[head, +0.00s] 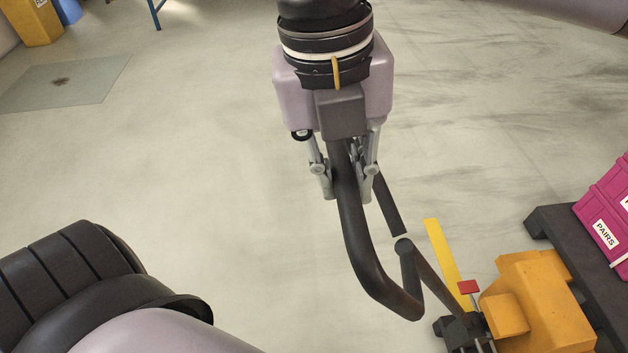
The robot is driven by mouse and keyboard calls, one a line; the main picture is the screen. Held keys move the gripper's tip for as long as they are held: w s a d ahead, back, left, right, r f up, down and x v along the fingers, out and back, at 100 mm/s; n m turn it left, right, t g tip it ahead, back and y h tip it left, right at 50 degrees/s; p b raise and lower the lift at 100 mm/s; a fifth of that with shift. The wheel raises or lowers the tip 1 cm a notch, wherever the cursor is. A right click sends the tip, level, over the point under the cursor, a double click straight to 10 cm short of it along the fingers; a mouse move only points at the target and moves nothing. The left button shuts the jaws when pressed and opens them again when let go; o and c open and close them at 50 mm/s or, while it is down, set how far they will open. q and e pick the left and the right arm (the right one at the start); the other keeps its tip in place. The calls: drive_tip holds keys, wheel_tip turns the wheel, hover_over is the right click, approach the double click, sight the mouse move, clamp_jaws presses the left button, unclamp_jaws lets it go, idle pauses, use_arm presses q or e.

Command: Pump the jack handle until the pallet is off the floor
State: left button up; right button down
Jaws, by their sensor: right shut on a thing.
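The black looped jack handle (352,225) runs down the middle of the head view toward the orange pallet jack (541,306) at the lower right. My right gripper (346,190) is shut on the upper part of the handle loop, one finger on each side of it. A dark pallet (557,230) shows at the right edge beside the jack. Whether its underside touches the floor cannot be told from this angle. My left gripper is not in view.
A magenta crate marked PAIRS (603,212) sits on the pallet. A yellow floor strip (445,258) lies beside the jack, and a small red pedal (468,287) is on it. A grey mat (66,84) lies at the upper left. The floor in the middle is clear.

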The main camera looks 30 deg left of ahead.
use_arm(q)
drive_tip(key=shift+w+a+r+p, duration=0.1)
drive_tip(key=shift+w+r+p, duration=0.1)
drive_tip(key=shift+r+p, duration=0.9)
use_arm(e)
drive_tip(key=w+d+r, duration=0.6)
drive_tip(key=w+d, duration=0.2)
drive_tip(key=d, duration=0.1)
drive_tip(key=shift+d+r, duration=0.3)
drive_tip(key=shift+d, duration=0.1)
use_arm(q)
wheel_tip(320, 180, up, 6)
drive_tip(key=p, duration=0.5)
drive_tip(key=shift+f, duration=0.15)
use_arm(e)
drive_tip(key=w+d+r, duration=0.5)
drive_tip(key=w+d, duration=0.6)
drive_tip(key=d, duration=0.2)
drive_tip(key=shift+w+d, duration=0.15)
drive_tip(key=shift+d, duration=0.1)
use_arm(q)
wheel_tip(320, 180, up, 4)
drive_tip(key=p, duration=0.4)
use_arm(e)
drive_tip(key=w+d+r, duration=0.1)
drive_tip(key=w+d, duration=0.4)
drive_tip(key=d, duration=0.1)
drive_tip(key=shift+w+d+r, duration=0.15)
drive_tip(key=shift+w+d, duration=0.15)
drive_tip(key=shift+d, duration=0.1)
